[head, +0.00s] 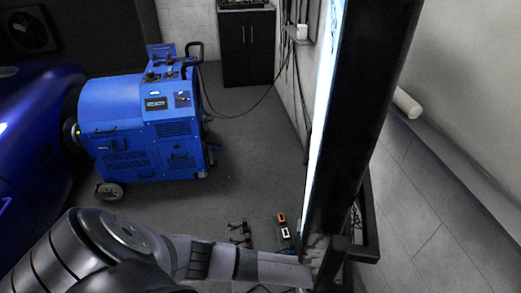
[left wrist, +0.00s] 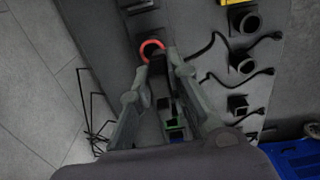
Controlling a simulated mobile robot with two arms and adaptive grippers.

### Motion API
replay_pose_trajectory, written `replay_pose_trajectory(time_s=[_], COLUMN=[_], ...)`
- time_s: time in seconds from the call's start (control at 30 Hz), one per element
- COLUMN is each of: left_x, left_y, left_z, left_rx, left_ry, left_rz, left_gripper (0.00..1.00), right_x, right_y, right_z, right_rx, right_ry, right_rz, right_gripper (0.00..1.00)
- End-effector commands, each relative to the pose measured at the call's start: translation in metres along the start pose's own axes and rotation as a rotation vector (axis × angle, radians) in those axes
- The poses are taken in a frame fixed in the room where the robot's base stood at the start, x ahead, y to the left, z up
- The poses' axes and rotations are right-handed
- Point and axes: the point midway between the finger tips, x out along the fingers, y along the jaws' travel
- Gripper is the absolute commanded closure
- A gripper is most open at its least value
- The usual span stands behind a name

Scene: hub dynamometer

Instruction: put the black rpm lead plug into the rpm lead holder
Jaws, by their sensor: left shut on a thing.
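In the left wrist view my left gripper (left wrist: 158,72) is shut on a narrow black piece (left wrist: 160,88), which looks like the black rpm lead plug. A red ring (left wrist: 152,48) shows right at the fingertips; I cannot tell whether it belongs to the plug or to a holder. I cannot tell which is the rpm lead holder. In the head view my left arm reaches right along the bottom, and its gripper is hidden. My right gripper is not in view.
A tall black-framed screen (head: 365,90) stands close to my left arm in the head view. A blue dynamometer (head: 140,130) stands beside a blue car (head: 35,140). Black leads (left wrist: 262,75) run among the holders. Grey floor (head: 250,170) is open in the middle.

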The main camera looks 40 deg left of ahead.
Motion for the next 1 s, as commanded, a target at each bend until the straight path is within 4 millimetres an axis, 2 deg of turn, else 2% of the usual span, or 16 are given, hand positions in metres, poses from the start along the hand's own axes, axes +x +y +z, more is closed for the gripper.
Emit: replay_pose_trajectory(time_s=[0.2,1.0], left_x=[-0.003,-0.002], left_y=[-0.014,-0.062], left_z=[0.001,0.000], left_rx=[0.000,0.000], left_ry=[-0.001,-0.001], left_rz=[-0.002,-0.002], left_gripper=[1.00,1.00], right_x=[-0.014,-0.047], right_y=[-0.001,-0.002], right_z=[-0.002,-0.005], right_rx=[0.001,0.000], right_ry=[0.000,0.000], right_rz=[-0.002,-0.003], right_gripper=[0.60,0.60])
